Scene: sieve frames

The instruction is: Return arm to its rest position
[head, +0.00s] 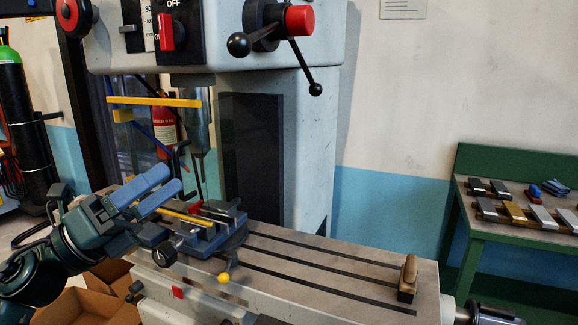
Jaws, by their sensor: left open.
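My left arm comes in from the left edge. Its gripper (173,180) has two blue fingers with a gap between them. It is open, and I see nothing held between the fingers. It is above and to the left of the blue-grey vise (205,240) on the machine table. A yellow bar (184,216) lies at the vise jaws, just below the fingers. I cannot tell from this view whether the fingers touch anything. The gripper partly hides the left end of the vise. My right gripper does not show.
The drilling machine column (310,150) rises behind the vise, and its drill spindle (197,125) hangs close above it. A brush (408,278) stands on the right of the slotted table (345,271). Cardboard boxes (85,305) lie below left. A green bench (500,165) with several blocks is at right.

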